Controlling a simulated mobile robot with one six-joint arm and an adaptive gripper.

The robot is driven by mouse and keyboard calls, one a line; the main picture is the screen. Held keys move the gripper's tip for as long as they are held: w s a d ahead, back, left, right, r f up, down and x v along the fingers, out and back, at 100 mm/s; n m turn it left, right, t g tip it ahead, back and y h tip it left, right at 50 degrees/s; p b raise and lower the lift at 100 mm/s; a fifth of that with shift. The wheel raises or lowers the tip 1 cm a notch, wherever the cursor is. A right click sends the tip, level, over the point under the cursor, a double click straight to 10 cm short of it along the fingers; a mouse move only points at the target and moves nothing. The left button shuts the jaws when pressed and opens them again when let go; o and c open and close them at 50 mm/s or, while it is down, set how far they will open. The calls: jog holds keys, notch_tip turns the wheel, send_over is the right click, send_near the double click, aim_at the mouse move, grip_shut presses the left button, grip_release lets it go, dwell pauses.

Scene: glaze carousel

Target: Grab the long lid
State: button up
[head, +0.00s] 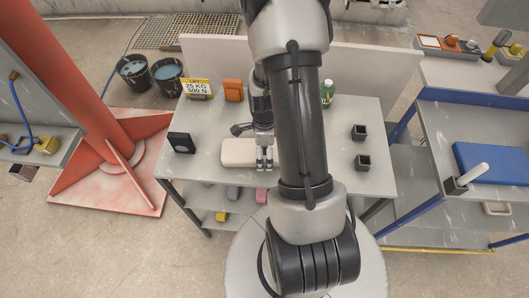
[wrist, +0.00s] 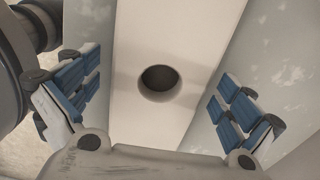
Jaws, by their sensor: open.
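The long lid (head: 238,153) is a pale cream slab lying on the grey table. In the wrist view the lid (wrist: 165,35) runs from the top edge down between my fingers, with a dark round hole or recess near its middle. My gripper (head: 264,158) points down over the lid's right part in the head view. In the wrist view my gripper (wrist: 155,94) is open, with one blue-padded finger on each side of the lid and a gap to both sides. My arm hides part of the table and perhaps the lid's right end.
The table (head: 210,165) also holds a black block (head: 181,143), an orange box (head: 233,90), a yellow-and-white sign (head: 197,89), a green bottle (head: 327,93) and two small dark cups (head: 363,162). A pale panel (head: 375,65) stands behind.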

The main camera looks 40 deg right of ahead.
jog(key=shift+r, duration=0.1)
jog(key=c, duration=1.7)
